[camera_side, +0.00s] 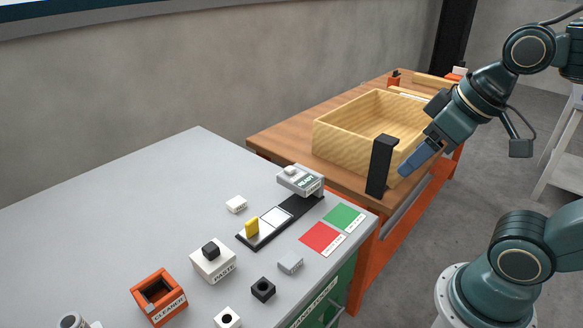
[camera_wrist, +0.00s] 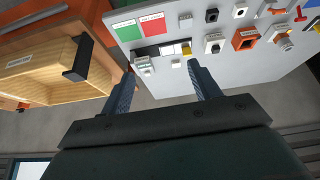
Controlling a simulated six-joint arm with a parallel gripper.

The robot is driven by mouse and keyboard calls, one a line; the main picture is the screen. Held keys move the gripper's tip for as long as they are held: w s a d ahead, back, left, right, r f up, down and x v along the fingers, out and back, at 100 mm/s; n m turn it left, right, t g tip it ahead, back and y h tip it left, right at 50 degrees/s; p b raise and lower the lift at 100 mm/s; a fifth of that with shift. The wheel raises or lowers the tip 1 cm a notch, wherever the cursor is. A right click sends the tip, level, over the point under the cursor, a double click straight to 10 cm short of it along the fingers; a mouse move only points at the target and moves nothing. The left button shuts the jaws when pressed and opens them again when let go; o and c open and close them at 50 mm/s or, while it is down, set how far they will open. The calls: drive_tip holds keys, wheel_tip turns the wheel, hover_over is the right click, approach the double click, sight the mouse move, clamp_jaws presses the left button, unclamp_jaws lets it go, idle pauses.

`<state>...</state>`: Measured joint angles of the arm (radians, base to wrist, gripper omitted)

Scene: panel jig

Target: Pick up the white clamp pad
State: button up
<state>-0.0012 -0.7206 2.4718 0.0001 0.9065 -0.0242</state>
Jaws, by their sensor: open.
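A small white block (camera_side: 236,204), which looks like the clamp pad, lies on the grey table left of the black strip; its marking is too small to read. It also shows in the wrist view (camera_wrist: 176,64), close to the left of the right-hand finger in the picture. Another white block with a dark hole (camera_side: 227,318) sits at the table's front. My gripper (camera_side: 418,160) is open and empty, high beside the wooden box, well away from the white blocks. In the wrist view its two fingers (camera_wrist: 160,72) are spread apart.
A black upright post (camera_side: 380,167) and wooden box (camera_side: 340,140) stand between my gripper and the grey table (camera_side: 130,205). Near the small block are a grey device (camera_side: 300,181), a yellow piece (camera_side: 252,227), a paste block (camera_side: 213,266) and an orange cleaner holder (camera_side: 158,298).

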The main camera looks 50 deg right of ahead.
drive_tip(key=w+a+r+n+g, duration=0.15)
drive_tip(key=w+n, duration=0.25)
drive_tip(key=w, duration=0.9)
drive_tip(key=w+r+n+g, duration=0.15)
drive_tip(key=w+n, duration=0.25)
drive_tip(key=w, duration=0.8)
drive_tip(key=w+a+f+n+g, duration=0.1)
drive_tip(key=w+f+n, duration=0.3)
drive_tip(key=w+f, duration=0.6)
drive_tip(key=w+a+f+n+g, duration=0.1)
drive_tip(key=w+f+n, duration=0.4)
drive_tip(key=w+f, duration=0.5)
drive_tip(key=shift+a+f+g, duration=0.3)
drive_tip(key=shift+a+f, duration=0.1)
drive_tip(key=shift+a, duration=0.35)
drive_tip(key=shift+f, duration=0.1)
hover_over(235, 203)
wheel_tip(235, 203, down, 8)
drive_tip(key=shift+r, duration=0.15)
drive_tip(key=shift+f, duration=0.35)
